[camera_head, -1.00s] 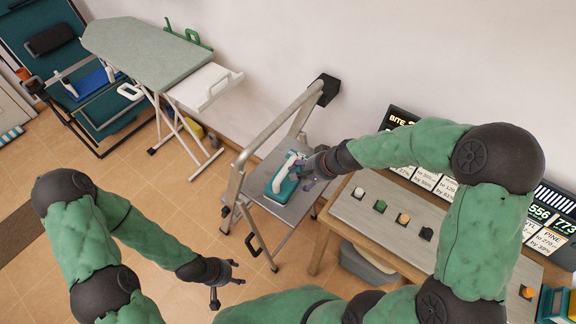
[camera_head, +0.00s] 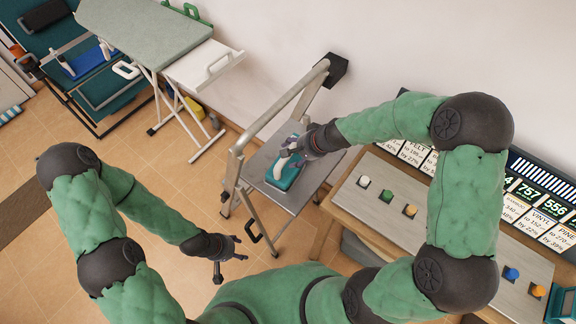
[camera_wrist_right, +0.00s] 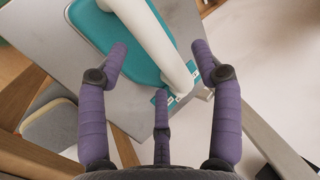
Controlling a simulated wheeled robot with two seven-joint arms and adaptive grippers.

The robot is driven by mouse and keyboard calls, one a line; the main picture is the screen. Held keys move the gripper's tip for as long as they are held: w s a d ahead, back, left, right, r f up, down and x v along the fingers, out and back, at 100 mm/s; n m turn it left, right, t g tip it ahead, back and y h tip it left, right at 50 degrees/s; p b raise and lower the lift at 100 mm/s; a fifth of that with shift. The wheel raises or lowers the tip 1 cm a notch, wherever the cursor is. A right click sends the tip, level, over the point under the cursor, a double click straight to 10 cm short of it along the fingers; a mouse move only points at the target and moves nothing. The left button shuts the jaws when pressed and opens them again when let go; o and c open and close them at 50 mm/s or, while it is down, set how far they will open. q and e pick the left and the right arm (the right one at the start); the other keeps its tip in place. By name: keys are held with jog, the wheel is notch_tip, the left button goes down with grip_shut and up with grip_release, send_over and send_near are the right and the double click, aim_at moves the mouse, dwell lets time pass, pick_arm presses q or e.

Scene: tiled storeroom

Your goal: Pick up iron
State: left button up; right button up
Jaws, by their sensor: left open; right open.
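The iron (camera_head: 286,168), teal with a white handle, lies on the grey top of a metal step stool (camera_head: 262,165). In the right wrist view the iron's teal body (camera_wrist_right: 95,25) and white handle (camera_wrist_right: 150,45) show close up. My right gripper (camera_head: 300,155) is over the iron's near right end, and its purple fingers (camera_wrist_right: 160,75) are spread open around the line of the handle, with nothing between them held. My left gripper (camera_head: 232,250) is open and empty, low in front of the stool. The iron's right end is partly hidden by my right gripper.
An ironing board (camera_head: 145,35) with a white side shelf (camera_head: 204,66) stands at the left. A table (camera_head: 385,215) with several coloured buttons and a price display (camera_head: 540,200) is at the right. The stool's handrail (camera_head: 270,120) rises beside the iron. Tiled floor is free at lower left.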

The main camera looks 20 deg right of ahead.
jog(key=b+x, duration=0.1)
jog(key=x, duration=0.3)
jog(key=shift+d, duration=0.1)
jog(key=shift+s, duration=0.1)
grip_shut()
jog(key=shift+r, duration=0.15)
jog(key=shift+r, duration=0.1)
